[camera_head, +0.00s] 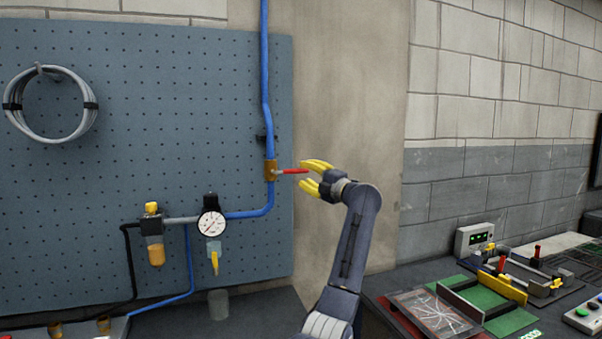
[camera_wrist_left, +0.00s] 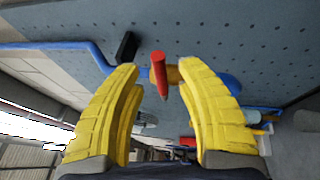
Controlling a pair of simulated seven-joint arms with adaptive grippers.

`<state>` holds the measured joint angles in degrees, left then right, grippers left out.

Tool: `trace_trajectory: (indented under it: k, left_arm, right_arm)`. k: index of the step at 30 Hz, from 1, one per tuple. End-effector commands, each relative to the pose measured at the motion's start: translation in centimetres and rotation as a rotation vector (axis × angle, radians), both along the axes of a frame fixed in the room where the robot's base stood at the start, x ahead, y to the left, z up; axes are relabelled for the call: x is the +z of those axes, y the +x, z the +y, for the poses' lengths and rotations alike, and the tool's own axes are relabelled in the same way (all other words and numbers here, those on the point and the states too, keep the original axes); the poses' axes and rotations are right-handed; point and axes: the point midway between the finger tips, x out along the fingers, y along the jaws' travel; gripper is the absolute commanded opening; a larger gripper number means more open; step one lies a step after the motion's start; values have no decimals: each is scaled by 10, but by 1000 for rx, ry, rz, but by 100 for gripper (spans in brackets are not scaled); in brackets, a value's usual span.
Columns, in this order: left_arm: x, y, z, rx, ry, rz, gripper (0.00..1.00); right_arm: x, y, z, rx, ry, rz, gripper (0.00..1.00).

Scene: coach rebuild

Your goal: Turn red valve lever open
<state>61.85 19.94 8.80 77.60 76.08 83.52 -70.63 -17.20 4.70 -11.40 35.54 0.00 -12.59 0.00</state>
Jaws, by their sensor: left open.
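The red valve lever (camera_head: 295,171) sticks out to the right from a brass valve body (camera_head: 270,170) on the vertical blue pipe (camera_head: 265,70). It lies about level, across the pipe's line. My left gripper (camera_head: 308,175) is open, with its yellow fingers at the lever's outer end. In the left wrist view the lever (camera_wrist_left: 160,72) shows between the two fingertips of the gripper (camera_wrist_left: 158,76), with visible gaps on both sides. Part of the brass body (camera_wrist_left: 174,74) shows behind it. My right gripper is not in view.
A blue pegboard (camera_head: 150,90) backs the pipe, with a coiled grey hose (camera_head: 50,138) at upper left. A pressure gauge (camera_head: 211,224) and a filter unit (camera_head: 155,250) sit lower left. A bench with fixtures (camera_head: 500,285) stands lower right. The wall right of the lever is bare.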

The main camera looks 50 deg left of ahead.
Motion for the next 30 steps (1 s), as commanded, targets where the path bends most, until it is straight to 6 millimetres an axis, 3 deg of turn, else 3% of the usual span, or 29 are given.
trace_trajectory:
  k: [9, 22, 30]
  left_arm:
    - [5, 0, 25, -1, 1, 1, 37]
    - [5, 0, 29, -1, 1, 0, 38]
    - [5, 0, 29, -1, 1, 0, 7]
  right_arm:
    - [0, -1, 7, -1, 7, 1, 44]
    - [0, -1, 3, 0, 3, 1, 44]
    - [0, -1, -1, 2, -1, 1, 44]
